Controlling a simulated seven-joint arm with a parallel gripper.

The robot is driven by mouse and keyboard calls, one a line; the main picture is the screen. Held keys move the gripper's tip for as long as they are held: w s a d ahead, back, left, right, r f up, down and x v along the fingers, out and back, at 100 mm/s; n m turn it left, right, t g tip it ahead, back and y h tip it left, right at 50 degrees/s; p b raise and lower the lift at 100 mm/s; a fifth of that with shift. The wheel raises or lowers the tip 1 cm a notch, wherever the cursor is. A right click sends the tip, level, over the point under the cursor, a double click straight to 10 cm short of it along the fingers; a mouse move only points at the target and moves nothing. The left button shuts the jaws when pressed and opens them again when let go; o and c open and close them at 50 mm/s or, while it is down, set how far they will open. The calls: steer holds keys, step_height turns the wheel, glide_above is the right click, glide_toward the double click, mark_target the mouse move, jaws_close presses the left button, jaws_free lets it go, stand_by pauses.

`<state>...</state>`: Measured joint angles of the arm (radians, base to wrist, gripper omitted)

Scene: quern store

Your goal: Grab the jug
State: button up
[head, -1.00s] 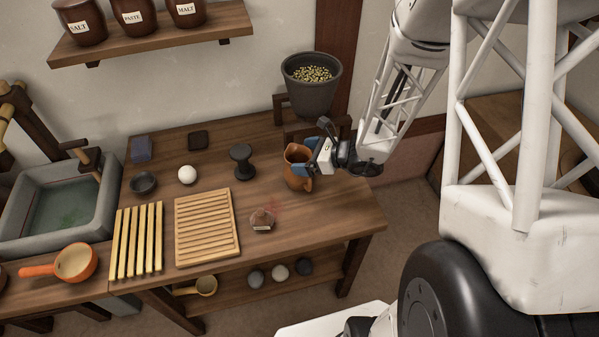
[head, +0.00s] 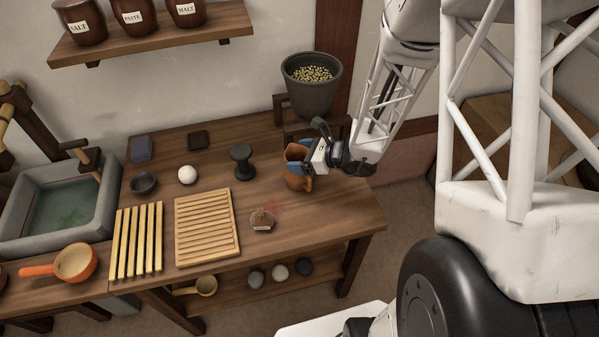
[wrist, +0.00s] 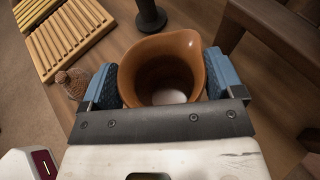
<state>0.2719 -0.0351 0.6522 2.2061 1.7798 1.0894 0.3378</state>
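The orange-brown jug (head: 297,183) stands upright on the wooden table near its right back part. In the wrist view I look into the open mouth of the jug (wrist: 163,68), with its spout toward the upper right. My gripper (head: 297,160) is at the jug from the right. Its two blue fingers stand wide apart, one on each side of the jug, as the wrist view of my gripper (wrist: 163,84) shows. The fingers are very close to the walls; I cannot tell whether they touch. Part of the jug's upper body is hidden by the gripper.
A dark spool-shaped stand (head: 242,160) is left of the jug. A grain-filled pot (head: 311,95) is on a wooden stand behind. A small brown object (head: 262,219), a slatted board (head: 207,228) and a white ball (head: 187,174) lie on the table. The front right of the table is clear.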

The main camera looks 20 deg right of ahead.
steer(key=c, duration=0.8)
steer(key=shift+r, duration=0.1)
steer(key=shift+c, duration=0.2)
